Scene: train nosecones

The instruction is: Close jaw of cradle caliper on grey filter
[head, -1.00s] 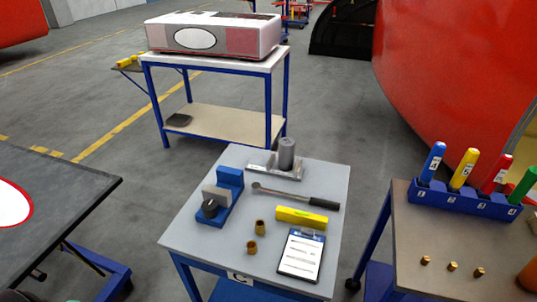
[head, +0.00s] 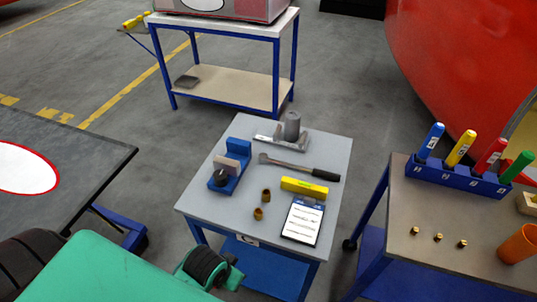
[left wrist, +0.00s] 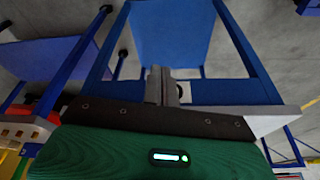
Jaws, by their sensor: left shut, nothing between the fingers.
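The grey filter (head: 292,126) is an upright grey cylinder at the back of the small grey-topped table. It stands at the metal cradle caliper (head: 267,139), a flat light-grey bar with upright jaws. From here I cannot tell whether the jaw touches the filter. My left arm enters the head view from the bottom left, in front of the table and well away from the caliper; its fingers are not clear there. In the left wrist view my left gripper (left wrist: 163,85) is shut and empty, with the blue table frame beyond it. My right gripper is not in view.
A bench with a marker rack (head: 458,178) stands right. A dark table (head: 75,170) stands left.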

